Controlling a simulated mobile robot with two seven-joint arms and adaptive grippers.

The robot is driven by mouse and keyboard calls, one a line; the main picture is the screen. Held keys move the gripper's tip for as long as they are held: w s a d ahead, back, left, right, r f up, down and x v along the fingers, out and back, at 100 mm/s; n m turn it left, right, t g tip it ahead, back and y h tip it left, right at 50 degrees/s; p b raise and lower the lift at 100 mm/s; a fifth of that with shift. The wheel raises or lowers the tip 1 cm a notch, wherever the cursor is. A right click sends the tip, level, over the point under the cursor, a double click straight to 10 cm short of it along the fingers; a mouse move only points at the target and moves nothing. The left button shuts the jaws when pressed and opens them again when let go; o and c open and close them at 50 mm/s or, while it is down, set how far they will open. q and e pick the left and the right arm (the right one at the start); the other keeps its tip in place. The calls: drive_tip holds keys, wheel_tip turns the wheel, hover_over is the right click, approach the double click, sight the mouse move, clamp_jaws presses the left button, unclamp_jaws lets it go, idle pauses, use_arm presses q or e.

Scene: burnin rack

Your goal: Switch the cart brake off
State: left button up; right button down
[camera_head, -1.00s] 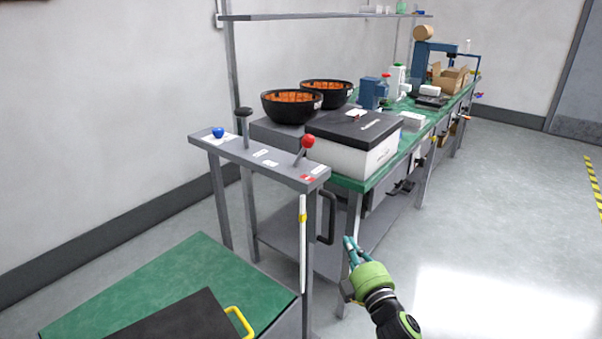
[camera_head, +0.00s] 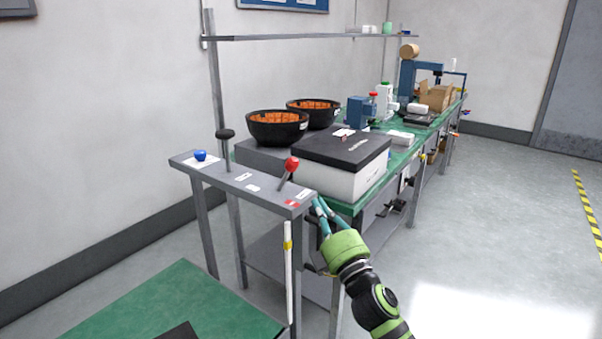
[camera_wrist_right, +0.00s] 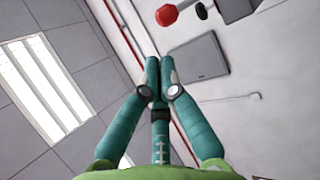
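A narrow grey panel (camera_head: 232,178) on posts carries a red-knobbed lever (camera_head: 290,166), a black-knobbed lever (camera_head: 225,135) and a blue knob (camera_head: 200,155). Small labels lie by them; I cannot read which marks the brake. The red lever leans up to the right, near the panel's right end. My right gripper (camera_head: 318,207) is just right of and below that end, apart from the red knob. Its fingertips (camera_wrist_right: 160,70) meet with nothing between them in the wrist view. The red knob (camera_wrist_right: 167,14) shows beyond them there. My left gripper is out of view.
A green-topped surface (camera_head: 180,305) lies in front of the panel. Behind it, a workbench holds a black-lidded white box (camera_head: 340,165), two black bowls with orange insides (camera_head: 277,128) and a blue device (camera_head: 361,111). The floor at right is clear.

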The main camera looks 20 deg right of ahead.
sight(296, 165)
drive_tip(key=p+x, duration=0.1)
drive_tip(key=x, duration=0.9)
drive_tip(key=shift+w, duration=0.35)
